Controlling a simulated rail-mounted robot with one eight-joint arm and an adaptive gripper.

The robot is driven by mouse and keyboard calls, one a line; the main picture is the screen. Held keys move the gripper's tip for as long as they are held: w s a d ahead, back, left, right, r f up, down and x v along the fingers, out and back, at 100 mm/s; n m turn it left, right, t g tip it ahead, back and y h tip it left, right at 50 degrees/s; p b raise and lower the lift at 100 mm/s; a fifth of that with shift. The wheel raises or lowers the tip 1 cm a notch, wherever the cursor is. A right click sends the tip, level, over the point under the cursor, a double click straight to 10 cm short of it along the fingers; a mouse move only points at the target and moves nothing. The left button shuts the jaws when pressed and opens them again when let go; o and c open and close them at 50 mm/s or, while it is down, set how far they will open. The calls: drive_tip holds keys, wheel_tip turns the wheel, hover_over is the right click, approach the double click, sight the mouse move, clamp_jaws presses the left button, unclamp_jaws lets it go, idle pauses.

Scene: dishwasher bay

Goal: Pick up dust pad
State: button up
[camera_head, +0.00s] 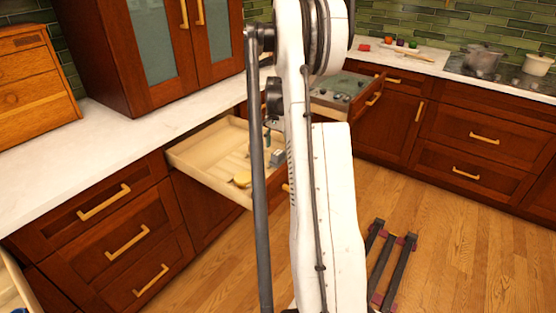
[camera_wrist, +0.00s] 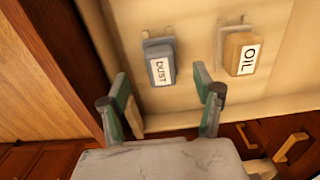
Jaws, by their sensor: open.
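The dust pad is a grey block (camera_wrist: 160,68) with a white label reading DUST, lying in a pale wooden drawer. In the wrist view it is just beyond and between the two green-lined fingertips of my gripper (camera_wrist: 162,90), which are apart with nothing between them. The pad does not appear to be touched.
A tan block labelled OIL (camera_wrist: 241,54) lies right of the dust pad, close to the right finger. A yellow item (camera_head: 242,179) shows in the drawer in the head view. Another open drawer (camera_head: 340,92) is farther back. A dark rack-like frame (camera_head: 398,262) stands on the floor.

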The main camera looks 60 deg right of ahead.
sight(278, 152)
drive_tip(key=shift+w+d+f, duration=0.1)
drive_tip(key=shift+f, duration=2.55)
drive_tip(key=shift+c, duration=0.5)
drive_tip(key=c, duration=1.1)
